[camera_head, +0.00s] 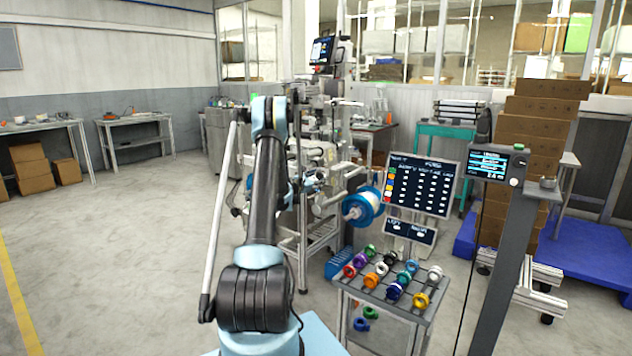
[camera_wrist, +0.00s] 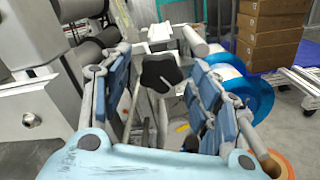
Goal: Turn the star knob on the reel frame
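The black star knob (camera_wrist: 161,73) shows in the wrist view, between the two blue-padded fingers of my gripper (camera_wrist: 157,82). The gripper is open, with visible gaps between the knob and both fingers. I cannot tell how far the knob lies from the fingertips in depth. The reel frame (camera_head: 326,112) stands in the middle of the head view, partly behind my arm. A blue and white reel (camera_head: 363,205) sits on its right side, and it also shows at the right in the wrist view (camera_wrist: 252,95). The knob cannot be made out in the head view.
A grey cart (camera_head: 388,296) with several coloured rings stands right of the frame, beneath a dark display board (camera_head: 421,184). A dark post (camera_head: 503,260) with a small screen stands farther right. Stacked cartons (camera_head: 540,125) are behind. Open floor (camera_head: 100,260) lies to the left.

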